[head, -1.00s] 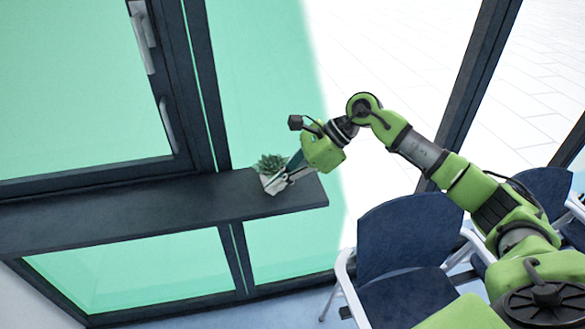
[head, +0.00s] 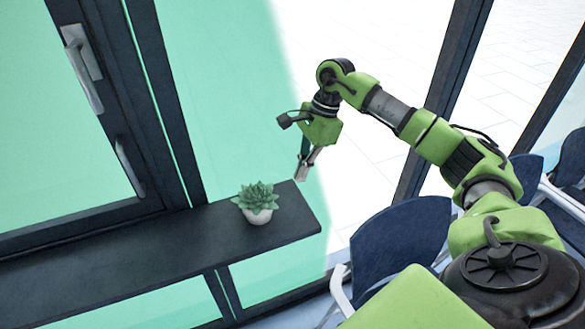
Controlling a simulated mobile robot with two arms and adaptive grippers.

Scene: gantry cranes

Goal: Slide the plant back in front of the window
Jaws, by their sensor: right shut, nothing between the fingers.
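The plant (head: 257,201) is a green succulent in a small white pot. It stands upright on the dark window sill (head: 150,250), near the sill's right end. The green-tinted window (head: 50,120) with its dark frame rises behind the sill, to the left of the plant. My right gripper (head: 301,177) is shut and empty, pointing down, to the upper right of the plant and apart from it. My left gripper is out of view.
Blue chairs (head: 400,240) with pale metal frames stand at the lower right, below my right arm. Window handles (head: 85,75) stick out from the frame at the upper left. The sill is bare left of the plant.

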